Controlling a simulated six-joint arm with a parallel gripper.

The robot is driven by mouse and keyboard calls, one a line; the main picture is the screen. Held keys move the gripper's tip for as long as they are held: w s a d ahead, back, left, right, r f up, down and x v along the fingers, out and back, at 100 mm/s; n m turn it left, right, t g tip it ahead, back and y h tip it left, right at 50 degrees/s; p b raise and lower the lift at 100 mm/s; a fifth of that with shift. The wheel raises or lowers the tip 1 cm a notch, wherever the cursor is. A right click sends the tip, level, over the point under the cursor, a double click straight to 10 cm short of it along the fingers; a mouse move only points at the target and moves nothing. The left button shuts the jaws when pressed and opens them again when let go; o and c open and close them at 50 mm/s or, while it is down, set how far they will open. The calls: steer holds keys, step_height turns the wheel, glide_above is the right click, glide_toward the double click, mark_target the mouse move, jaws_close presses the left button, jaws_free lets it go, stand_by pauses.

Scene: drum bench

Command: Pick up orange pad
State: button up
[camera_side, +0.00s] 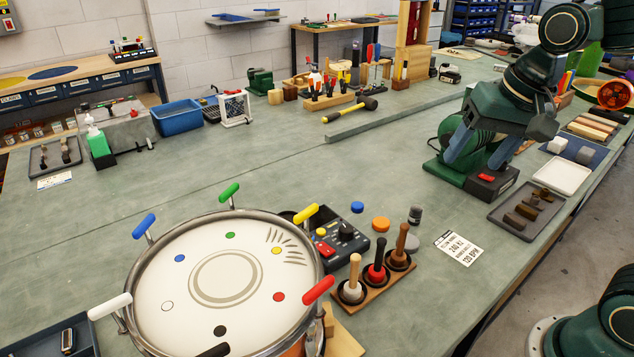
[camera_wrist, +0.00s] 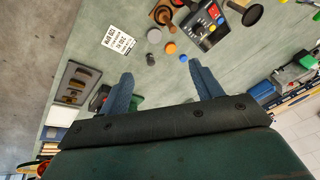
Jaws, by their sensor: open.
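The orange pad (camera_side: 380,224) is a small round disc lying flat on the green bench, to the right of the control box. It also shows in the wrist view (camera_wrist: 170,48), just beyond and between the fingertips. My gripper (camera_side: 474,162) is above the bench, away from the pad toward the upper right in the side view. In the wrist view its two blue fingers (camera_wrist: 160,70) are spread apart with nothing between them.
A blue disc (camera_side: 357,207) and a dark grey piece (camera_side: 415,215) stand near the pad. A rack of upright mallets (camera_side: 375,282), the control box (camera_side: 338,240) and a large drum (camera_side: 222,282) are close by. A printed card (camera_side: 459,248) lies to the right on clear bench.

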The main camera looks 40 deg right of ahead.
steer(key=w+d+f+m+g, duration=0.2)
steer(key=w+f+m, duration=0.3)
steer(key=w+m, duration=0.45)
steer(key=m+g, duration=0.2)
steer(key=m, duration=0.3)
glide_above(382, 221)
steer(key=shift+w+a+f, duration=0.1)
steer(key=shift+f, duration=4.4)
steer(key=shift+a+f, duration=0.1)
steer(key=shift+f, duration=4.35)
steer(key=shift+f, duration=0.1)
steer(key=shift+d+f, duration=0.15)
steer(key=shift+f, duration=2.35)
